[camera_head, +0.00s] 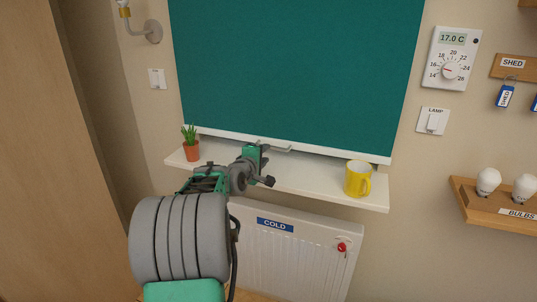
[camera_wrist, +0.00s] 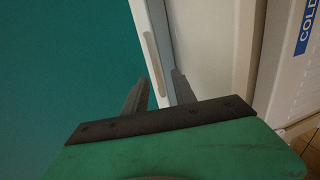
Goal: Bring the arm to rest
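My arm reaches up from the lower left to the window sill. My gripper (camera_head: 262,150) is at the lower edge of a teal blind (camera_head: 300,70), just above the sill (camera_head: 310,180). The blind's white bottom bar (camera_head: 330,153) hangs close above the sill, with a small pale handle (camera_head: 282,148) beside the gripper.
A potted plant (camera_head: 191,148) stands on the sill left of my arm, and a yellow mug (camera_head: 357,179) to the right. A radiator (camera_head: 290,245) marked COLD is below. A thermostat (camera_head: 452,58), lamp switch (camera_head: 433,121) and bulb shelf (camera_head: 492,211) are at right. A wooden panel (camera_head: 55,150) stands left.

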